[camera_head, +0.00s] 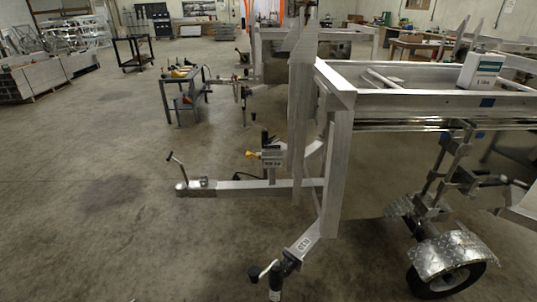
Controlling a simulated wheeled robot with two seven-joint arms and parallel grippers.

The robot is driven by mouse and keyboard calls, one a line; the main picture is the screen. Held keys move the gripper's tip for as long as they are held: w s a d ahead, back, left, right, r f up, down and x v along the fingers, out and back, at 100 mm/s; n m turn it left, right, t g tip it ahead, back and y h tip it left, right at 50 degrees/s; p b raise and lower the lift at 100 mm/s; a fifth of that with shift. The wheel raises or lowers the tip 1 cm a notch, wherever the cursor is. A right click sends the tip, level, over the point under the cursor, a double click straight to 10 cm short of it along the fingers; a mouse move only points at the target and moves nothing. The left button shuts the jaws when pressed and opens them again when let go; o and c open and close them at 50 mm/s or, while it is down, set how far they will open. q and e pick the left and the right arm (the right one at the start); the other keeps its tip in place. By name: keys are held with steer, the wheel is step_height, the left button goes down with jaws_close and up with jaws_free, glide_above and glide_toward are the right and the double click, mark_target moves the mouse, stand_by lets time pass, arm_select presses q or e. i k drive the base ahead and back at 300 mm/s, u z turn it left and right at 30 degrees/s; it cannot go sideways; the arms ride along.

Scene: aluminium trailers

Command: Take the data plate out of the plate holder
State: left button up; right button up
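A small light plate with dark lettering (272,163) shows at a grey box-like holder (271,151) above the trailer drawbar, near the middle of the view. It may be the data plate in its plate holder; it is too small to read surely or to tell how it is held. A yellow piece (252,154) sticks out to the left of the holder. Neither of my grippers can be made out in this view.
The aluminium trailer frame (343,180) fills the right side, with posts close to the plate. Its drawbar (245,185) runs left to a coupling. A white container (480,70) stands on the frame. A small dark table (183,75) stands behind. Floor on the left is clear.

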mark_target(267, 147)
steer(key=u, duration=1.45)
steer(key=i, duration=1.05)
